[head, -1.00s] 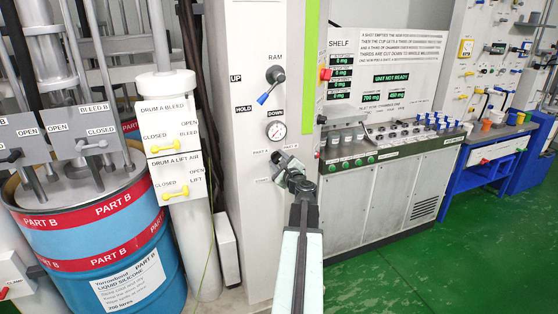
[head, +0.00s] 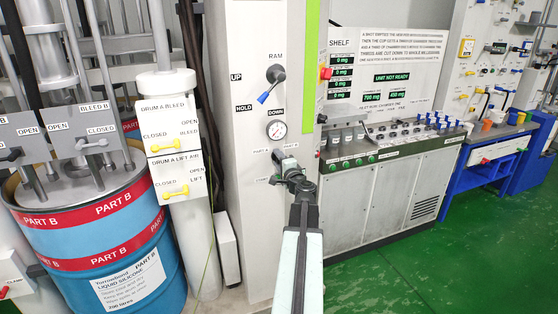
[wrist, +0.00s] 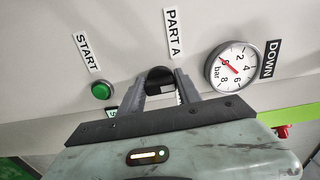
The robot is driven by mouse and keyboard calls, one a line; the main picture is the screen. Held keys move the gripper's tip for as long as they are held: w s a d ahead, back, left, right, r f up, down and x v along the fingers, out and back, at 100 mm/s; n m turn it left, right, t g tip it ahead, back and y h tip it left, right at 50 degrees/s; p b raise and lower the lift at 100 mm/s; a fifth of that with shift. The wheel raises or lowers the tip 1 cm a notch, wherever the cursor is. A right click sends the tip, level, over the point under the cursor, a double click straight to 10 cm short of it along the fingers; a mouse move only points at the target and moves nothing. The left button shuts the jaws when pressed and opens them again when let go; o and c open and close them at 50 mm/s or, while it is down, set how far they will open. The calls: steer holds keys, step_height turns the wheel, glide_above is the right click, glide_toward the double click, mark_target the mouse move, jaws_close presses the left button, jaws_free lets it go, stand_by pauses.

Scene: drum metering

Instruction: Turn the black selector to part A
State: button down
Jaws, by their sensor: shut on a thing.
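The black selector (wrist: 159,77) is a dark round knob on the pale panel in the wrist view. My gripper (wrist: 160,84) is shut on it, with one grey finger on each side. The PART A label (wrist: 173,33) is beyond the knob in that view. Which way the selector points I cannot tell.
The pressure gauge (wrist: 231,67) is close to the right finger in the wrist view. The green START button (wrist: 102,91) is to the left. In the head view the RAM lever (head: 271,83) is above the gauge. The green floor at right is clear.

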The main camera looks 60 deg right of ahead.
steer(key=n, duration=0.4)
steer(key=shift+s+f+n, duration=0.1)
steer(key=shift+f+n, duration=0.1)
steer(key=shift+n, duration=2)
steer(key=c, duration=0.8)
jaws_free()
steer(key=shift+c, duration=0.2)
steer(key=v, duration=0.7)
steer(key=shift+s+a, duration=0.15)
steer(key=shift+s, duration=0.2)
